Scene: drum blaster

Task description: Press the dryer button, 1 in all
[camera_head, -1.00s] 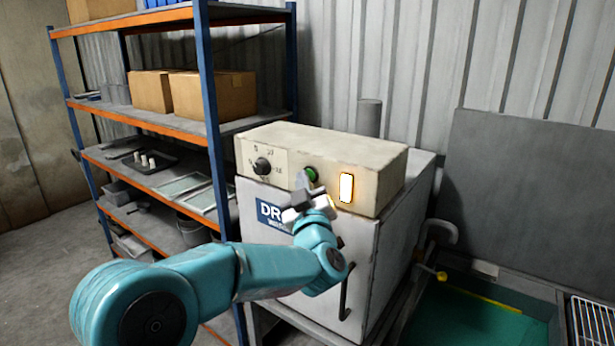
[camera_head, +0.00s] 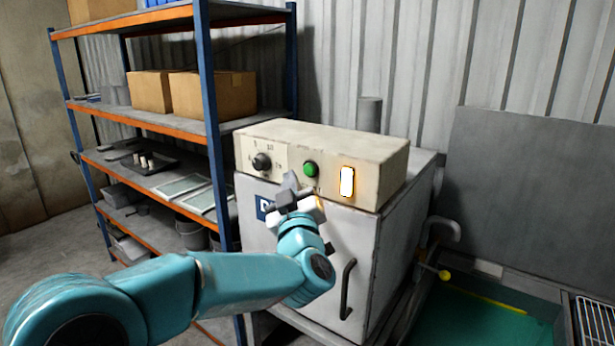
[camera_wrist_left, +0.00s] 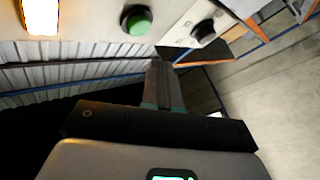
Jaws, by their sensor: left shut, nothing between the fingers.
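The dryer (camera_head: 350,245) is a white cabinet with a beige control box (camera_head: 385,180) on top. A round green button (camera_head: 310,169) sits on the box's front face, between a black dial (camera_head: 262,162) and a lit white rectangular lamp (camera_head: 347,182). The green button also shows in the left wrist view (camera_wrist_left: 136,20), tilted. My left gripper (camera_head: 289,184) is shut and empty, just below and left of the button and apart from it. Its shut fingers (camera_wrist_left: 161,85) show in the left wrist view. My right gripper is in neither view.
A blue and orange shelf rack (camera_head: 206,110) with cardboard boxes (camera_head: 225,95) stands close on the left. The dryer door has a black handle (camera_head: 346,290). A green-bottomed basin (camera_head: 470,320) lies to the right, before a grey panel (camera_head: 520,190).

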